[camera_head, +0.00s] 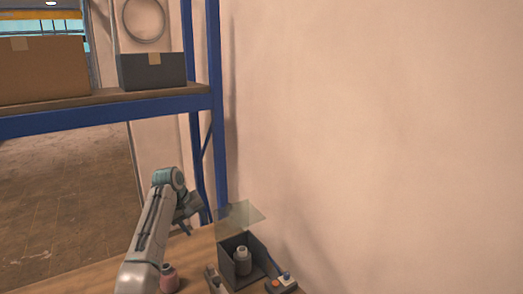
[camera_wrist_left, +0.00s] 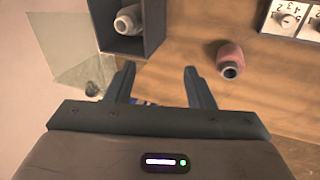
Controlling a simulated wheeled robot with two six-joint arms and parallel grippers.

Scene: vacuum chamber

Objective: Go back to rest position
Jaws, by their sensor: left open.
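My left arm comes in at the lower left of the head view, and its gripper (camera_head: 186,222) is near the shelf post, partly hidden by the arm. In the left wrist view the gripper's two fingers (camera_wrist_left: 160,70) are apart with nothing between them. A dark open box (camera_head: 231,270) stands on the wooden table with a grey bottle (camera_head: 242,261) in it; a clear panel (camera_head: 240,215) sticks out from it. The box (camera_wrist_left: 152,30) also shows in the wrist view. A pink bottle (camera_head: 169,278) is beside my arm. My right gripper is out of view.
A blue-framed shelf (camera_head: 110,118) behind holds a brown carton (camera_head: 45,72) and a dark box (camera_head: 152,70). White dial units (camera_wrist_left: 287,15) show in the wrist view. A bare wall closes off the right.

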